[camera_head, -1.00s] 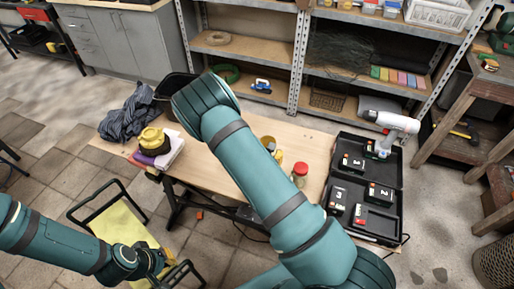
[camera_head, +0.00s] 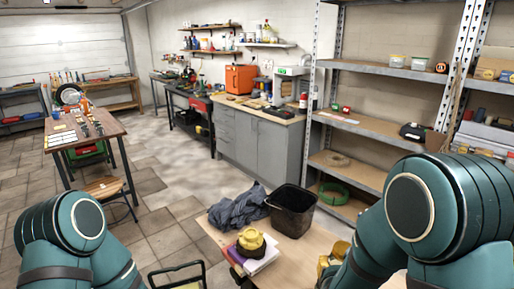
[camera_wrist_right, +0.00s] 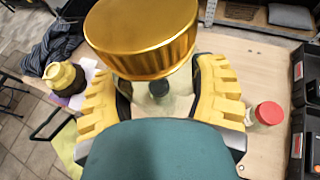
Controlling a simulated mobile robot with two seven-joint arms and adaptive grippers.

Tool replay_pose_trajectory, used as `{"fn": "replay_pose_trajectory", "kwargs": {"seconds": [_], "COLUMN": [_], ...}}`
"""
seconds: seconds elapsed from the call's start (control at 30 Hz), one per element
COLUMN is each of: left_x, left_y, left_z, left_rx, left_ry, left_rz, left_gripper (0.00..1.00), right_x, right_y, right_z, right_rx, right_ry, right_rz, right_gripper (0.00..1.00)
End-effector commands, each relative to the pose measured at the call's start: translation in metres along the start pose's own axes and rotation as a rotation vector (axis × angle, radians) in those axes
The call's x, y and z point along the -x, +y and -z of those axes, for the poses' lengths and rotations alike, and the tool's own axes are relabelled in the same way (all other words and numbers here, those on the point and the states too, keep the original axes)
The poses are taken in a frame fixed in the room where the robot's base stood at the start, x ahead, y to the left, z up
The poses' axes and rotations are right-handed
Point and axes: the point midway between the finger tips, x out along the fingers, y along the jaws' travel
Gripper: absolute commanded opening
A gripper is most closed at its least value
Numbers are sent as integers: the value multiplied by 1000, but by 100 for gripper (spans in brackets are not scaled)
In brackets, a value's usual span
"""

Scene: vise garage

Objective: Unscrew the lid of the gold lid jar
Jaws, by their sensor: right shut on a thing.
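The gold lid jar's wide gold lid (camera_wrist_right: 142,38) fills the upper middle of the right wrist view. Pale see-through jar glass (camera_wrist_right: 178,105) shows below the lid, between the fingers. My right gripper (camera_wrist_right: 160,88) has its yellow fingers shut on the jar, one on each side, below the lid. In the head view part of its yellow fingers (camera_head: 334,258) shows behind my right arm, above the table; the jar cannot be made out there. My left arm enters at the lower left of the head view, but its gripper is out of the picture.
A dark jar with a yellow lid (camera_head: 251,241) stands on books (camera_head: 262,261) at the wooden table's (camera_head: 290,272) left end. Behind it are a dark cloth (camera_head: 238,206) and a black bin (camera_head: 293,210). A red-lidded jar (camera_wrist_right: 268,114) stands right of my gripper, near a black case (camera_wrist_right: 305,105).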

Motion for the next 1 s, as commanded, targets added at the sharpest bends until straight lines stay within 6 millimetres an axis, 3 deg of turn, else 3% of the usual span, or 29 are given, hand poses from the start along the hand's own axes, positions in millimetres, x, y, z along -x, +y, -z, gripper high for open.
{"fn": "replay_pose_trajectory", "kwargs": {"seconds": [0.1, 0.3, 0.67, 0.7, 0.8, 0.83, 1.0], "left_x": [0, 0, 0, 0, 0, 0, 0], "left_y": [0, 0, 0, 0, 0, 0, 0], "left_z": [0, 0, 0, 0, 0, 0, 0], "left_rx": [0, 0, 0, 0, 0, 0, 0], "left_ry": [0, 0, 0, 0, 0, 0, 0], "left_rz": [0, 0, 0, 0, 0, 0, 0], "left_gripper": [0, 0, 0, 0, 0, 0, 0], "right_x": [22, 46, 52, 52, 52, 52, 52], "right_y": [12, 23, 25, 25, 25, 25, 26], "right_z": [-21, -40, -44, -44, -44, -44, -44], "right_rx": [15, 45, 56, 56, 55, 55, 56], "right_ry": [-9, -20, -23, -23, -23, -23, -24], "right_rz": [-48, -98, -112, -112, -111, -111, -112], "right_gripper": [20, 20, 20, 61, 26, 19, 19]}}
